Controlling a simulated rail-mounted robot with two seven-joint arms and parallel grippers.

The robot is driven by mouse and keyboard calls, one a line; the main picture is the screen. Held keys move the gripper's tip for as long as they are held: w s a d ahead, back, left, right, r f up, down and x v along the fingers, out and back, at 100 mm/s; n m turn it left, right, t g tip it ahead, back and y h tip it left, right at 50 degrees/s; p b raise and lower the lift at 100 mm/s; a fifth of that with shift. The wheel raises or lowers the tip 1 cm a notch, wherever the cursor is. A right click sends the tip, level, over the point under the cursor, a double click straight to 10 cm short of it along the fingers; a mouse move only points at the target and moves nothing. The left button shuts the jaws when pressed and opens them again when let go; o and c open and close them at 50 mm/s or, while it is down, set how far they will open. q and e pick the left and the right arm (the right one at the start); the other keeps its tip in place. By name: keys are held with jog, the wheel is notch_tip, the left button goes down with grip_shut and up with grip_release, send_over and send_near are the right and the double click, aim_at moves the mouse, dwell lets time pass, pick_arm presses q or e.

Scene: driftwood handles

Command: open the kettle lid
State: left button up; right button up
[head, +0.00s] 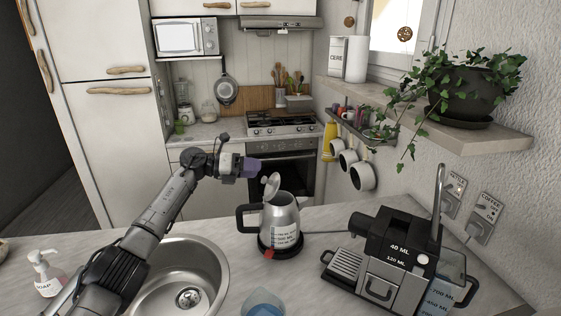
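A silver kettle (282,222) with a black handle on its left side stands on a black base on the counter. Its lid (272,185) stands up at a steep tilt above the kettle's top, so it looks raised. My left gripper (252,167) reaches in from the left, with purple fingertips just above and left of the lid. It looks close to the lid, but I cannot tell whether they touch. The gap between the fingers is not clear, so I cannot tell if it is open or shut. My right gripper is not in view.
A coffee machine (388,262) stands right of the kettle. A sink (178,283) and a soap bottle (45,273) are at the left, and a blue cup (263,303) is at the front. A plant (470,88) trails from a shelf. Counter between kettle and sink is clear.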

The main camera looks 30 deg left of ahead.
pick_arm(q)
jog(key=d+r, duration=0.6)
jog(key=d, duration=0.5)
jog(key=shift+d+r+p, duration=0.15)
jog(key=shift+p, duration=0.15)
jog(key=shift+w, duration=0.1)
jog(key=shift+r, duration=0.1)
